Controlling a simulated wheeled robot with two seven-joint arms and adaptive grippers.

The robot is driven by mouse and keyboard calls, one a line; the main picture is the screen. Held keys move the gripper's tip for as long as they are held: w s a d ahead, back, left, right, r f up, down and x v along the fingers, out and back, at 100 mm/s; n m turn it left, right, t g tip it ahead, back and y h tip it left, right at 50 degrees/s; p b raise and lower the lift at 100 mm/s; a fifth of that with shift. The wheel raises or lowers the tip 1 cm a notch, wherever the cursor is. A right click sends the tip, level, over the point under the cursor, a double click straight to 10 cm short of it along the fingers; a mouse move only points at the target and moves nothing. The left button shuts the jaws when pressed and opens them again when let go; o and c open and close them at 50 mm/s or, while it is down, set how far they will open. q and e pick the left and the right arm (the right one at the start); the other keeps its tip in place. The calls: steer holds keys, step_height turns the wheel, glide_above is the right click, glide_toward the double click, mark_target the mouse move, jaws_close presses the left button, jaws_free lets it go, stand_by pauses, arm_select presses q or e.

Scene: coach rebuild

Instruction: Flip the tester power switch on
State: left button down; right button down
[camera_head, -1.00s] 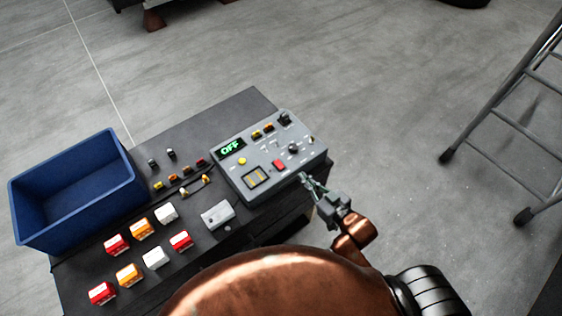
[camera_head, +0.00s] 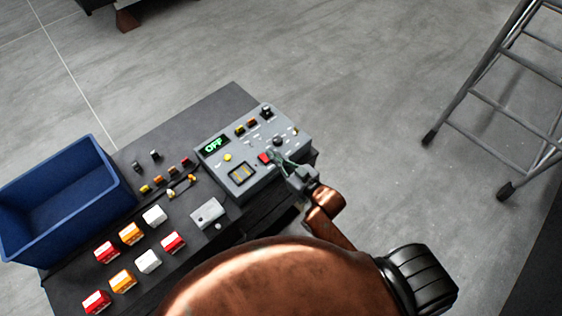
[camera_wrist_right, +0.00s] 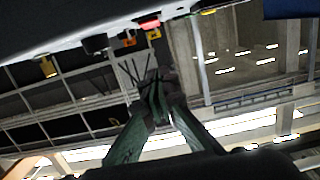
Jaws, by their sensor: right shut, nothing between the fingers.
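The grey tester (camera_head: 236,190) sits on the right end of a dark bench, and its green display (camera_head: 214,145) reads OFF. A red switch (camera_head: 264,157) is on its top panel. My right gripper (camera_head: 275,156) is shut and empty. Its fingertips are over the panel, right beside the red switch; I cannot tell whether they touch it. In the right wrist view the shut fingertips (camera_wrist_right: 157,80) are in the middle, and the tester (camera_wrist_right: 60,30) edge runs across the top with a red part (camera_wrist_right: 149,25) on it. My left gripper is out of view.
A blue bin (camera_head: 65,205) stands on the left of the bench. Several red, orange and white blocks (camera_head: 131,233) and a small grey box (camera_head: 208,213) lie on it. Knobs and a yellow button (camera_head: 228,157) are near on the panel. A ladder (camera_head: 480,95) stands at right.

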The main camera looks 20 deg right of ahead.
mark_target(267, 159)
steer(key=x, duration=0.3)
steer(key=shift+w+a, duration=0.15)
steer(key=shift+w, duration=0.2)
step_height(267, 159, down, 3)
steer(key=shift+r, duration=0.1)
steer(key=shift+w+f, duration=0.15)
steer(key=shift+f, duration=0.5)
